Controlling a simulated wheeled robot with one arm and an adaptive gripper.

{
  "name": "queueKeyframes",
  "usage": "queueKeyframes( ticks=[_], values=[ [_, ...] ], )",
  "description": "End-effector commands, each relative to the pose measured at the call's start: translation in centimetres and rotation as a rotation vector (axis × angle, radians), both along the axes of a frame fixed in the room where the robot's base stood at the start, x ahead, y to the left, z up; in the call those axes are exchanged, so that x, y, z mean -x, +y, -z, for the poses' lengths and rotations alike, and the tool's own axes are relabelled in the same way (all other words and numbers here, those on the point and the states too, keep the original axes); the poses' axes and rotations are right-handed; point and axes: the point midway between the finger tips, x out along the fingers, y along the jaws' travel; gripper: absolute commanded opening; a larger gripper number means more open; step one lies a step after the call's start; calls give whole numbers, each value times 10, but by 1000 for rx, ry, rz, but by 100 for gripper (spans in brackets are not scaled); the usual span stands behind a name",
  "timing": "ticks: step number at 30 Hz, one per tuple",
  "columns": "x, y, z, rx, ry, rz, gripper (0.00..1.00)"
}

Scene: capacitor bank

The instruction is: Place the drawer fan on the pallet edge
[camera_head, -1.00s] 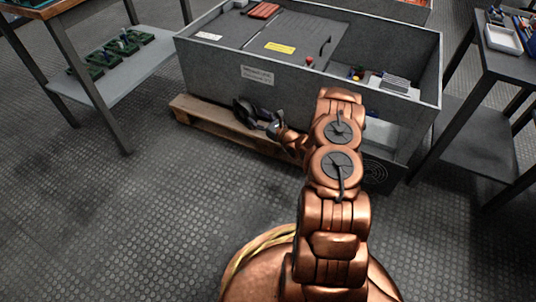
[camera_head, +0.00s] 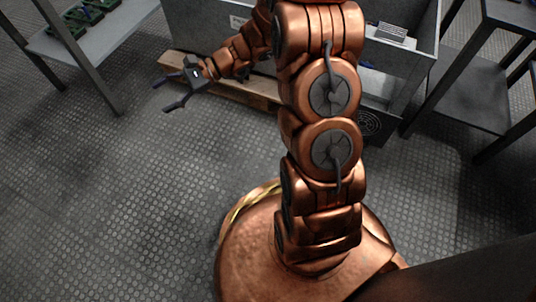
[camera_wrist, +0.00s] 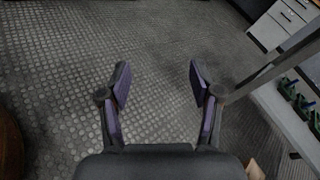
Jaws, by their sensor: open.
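My gripper (camera_head: 166,94) is open and empty, held out over the floor in front of the pallet's left end. In the wrist view its two spread fingers (camera_wrist: 158,76) have only floor between them. The wooden pallet (camera_head: 250,96) lies under the grey cabinet, and my arm hides part of its front edge. A dark panel with a round fan-like grille (camera_head: 369,122) shows low at the cabinet's right front, just right of my arm. I cannot tell whether this is the drawer fan, and no loose fan is visible.
The grey cabinet (camera_head: 200,28) stands on the pallet. A shelf table (camera_head: 100,32) with green parts is at the left, and a dark table (camera_head: 462,92) is at the right. The patterned floor (camera_head: 120,200) at the left is clear.

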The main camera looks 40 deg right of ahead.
Motion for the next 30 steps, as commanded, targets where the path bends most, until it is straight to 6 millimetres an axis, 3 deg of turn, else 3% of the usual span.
queueKeyframes(
  ticks=[6,14,23,30],
  values=[
    [74,31,-20,157,-63,-245,64],
    [159,36,-30,359,-144,-515,64],
    [241,8,-32,612,-249,-801,64],
    [290,-33,-35,825,-341,-1011,64]
  ],
)
